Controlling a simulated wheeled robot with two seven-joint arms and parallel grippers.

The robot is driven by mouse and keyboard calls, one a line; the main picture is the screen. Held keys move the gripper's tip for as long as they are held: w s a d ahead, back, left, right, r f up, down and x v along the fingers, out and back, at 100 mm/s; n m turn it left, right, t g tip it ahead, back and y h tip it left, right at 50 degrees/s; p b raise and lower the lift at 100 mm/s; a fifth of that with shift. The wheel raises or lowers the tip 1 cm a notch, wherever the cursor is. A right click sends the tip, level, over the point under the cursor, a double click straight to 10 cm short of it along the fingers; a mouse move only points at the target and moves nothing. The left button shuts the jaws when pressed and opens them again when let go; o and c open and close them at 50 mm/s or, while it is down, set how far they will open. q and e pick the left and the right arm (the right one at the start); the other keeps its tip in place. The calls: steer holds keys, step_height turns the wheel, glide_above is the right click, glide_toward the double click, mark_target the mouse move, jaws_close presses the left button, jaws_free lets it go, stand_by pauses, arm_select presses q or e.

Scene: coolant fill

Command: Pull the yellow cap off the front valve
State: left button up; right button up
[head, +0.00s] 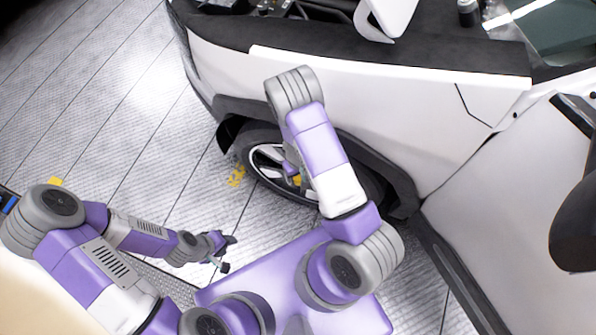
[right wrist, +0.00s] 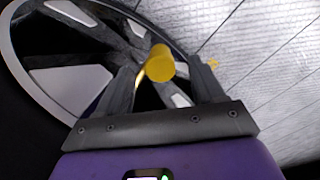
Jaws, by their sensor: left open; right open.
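The front wheel (head: 268,160) of the white car shows a dark tyre and spoked rim in the head view, partly hidden by my right arm. In the right wrist view, the yellow cap (right wrist: 160,64) stands out from the wheel (right wrist: 60,80) on its valve, whose stem is mostly hidden. My right gripper (right wrist: 163,80) is open, with one finger on either side of the cap and gaps visible. In the head view a bit of yellow (head: 296,181) shows by the right gripper at the wheel. My left gripper (head: 222,254) is open and empty, low over the floor.
The white car body (head: 400,110) and its dark wheel arch lie close above my right arm. The hood area is open at the top.

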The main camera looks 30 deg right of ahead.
mark_target(298, 177)
steer(key=shift+f+b, duration=0.35)
steer(key=shift+f, duration=0.8)
steer(key=c, duration=1)
steer(key=shift+o, duration=0.2)
steer(key=shift+r+p, duration=0.35)
steer(key=shift+r, duration=0.1)
steer(key=shift+r+p, duration=2.1)
steer(key=shift+r, duration=0.3)
